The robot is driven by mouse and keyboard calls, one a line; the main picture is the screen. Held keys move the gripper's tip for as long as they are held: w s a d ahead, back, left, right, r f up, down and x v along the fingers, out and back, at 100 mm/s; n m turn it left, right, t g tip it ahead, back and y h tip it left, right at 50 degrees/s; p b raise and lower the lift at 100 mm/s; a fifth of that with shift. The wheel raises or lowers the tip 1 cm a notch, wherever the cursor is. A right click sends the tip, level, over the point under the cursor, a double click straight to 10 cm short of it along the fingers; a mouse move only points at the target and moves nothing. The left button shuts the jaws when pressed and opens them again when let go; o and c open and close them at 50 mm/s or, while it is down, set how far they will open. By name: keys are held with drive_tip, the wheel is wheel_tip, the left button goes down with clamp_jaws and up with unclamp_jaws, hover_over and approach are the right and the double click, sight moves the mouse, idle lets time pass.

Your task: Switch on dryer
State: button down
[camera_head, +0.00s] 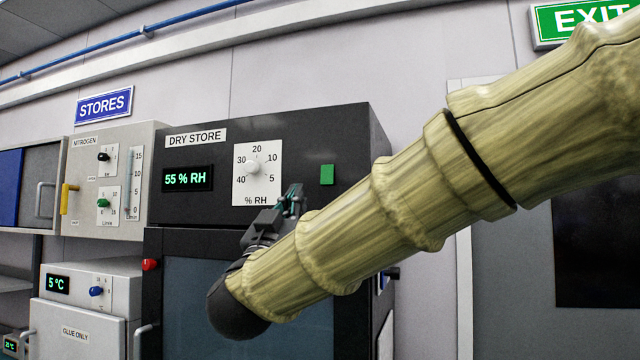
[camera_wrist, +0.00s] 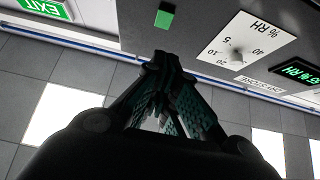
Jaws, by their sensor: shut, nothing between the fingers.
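The dry store (camera_head: 345,135) is a dark cabinet. Its panel carries a green display reading 55 % RH (camera_head: 187,179), a white dial (camera_head: 254,168) marked % RH and a green square button (camera_head: 327,175). In the wrist view, which is upside down, the green button (camera_wrist: 164,19) and the dial (camera_wrist: 237,57) also show. My gripper (camera_head: 297,190) is shut and empty, in front of the panel, between dial and button and a little below them in the head view. In the wrist view its fingertips (camera_wrist: 162,57) point toward the panel, below the button, apparently without touching it.
A red knob (camera_head: 150,264) sticks out under the panel. A grey door (camera_head: 510,280) is at the right.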

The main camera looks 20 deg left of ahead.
drive_tip(key=shift+w+d, duration=0.2)
drive_tip(key=shift+d, duration=0.1)
drive_tip(key=p, duration=0.5)
approach(327, 169)
wheel_tip(327, 169, up, 4)
drive_tip(key=shift+w+d+f+p, duration=0.1)
drive_tip(key=shift+w+f+p, duration=0.1)
drive_tip(key=shift+w+p, duration=0.5)
drive_tip(key=shift+w+f+p, duration=0.15)
drive_tip(key=shift+w+p, duration=0.15)
drive_tip(key=shift+w, duration=0.8)
drive_tip(key=shift+w+f, duration=0.1)
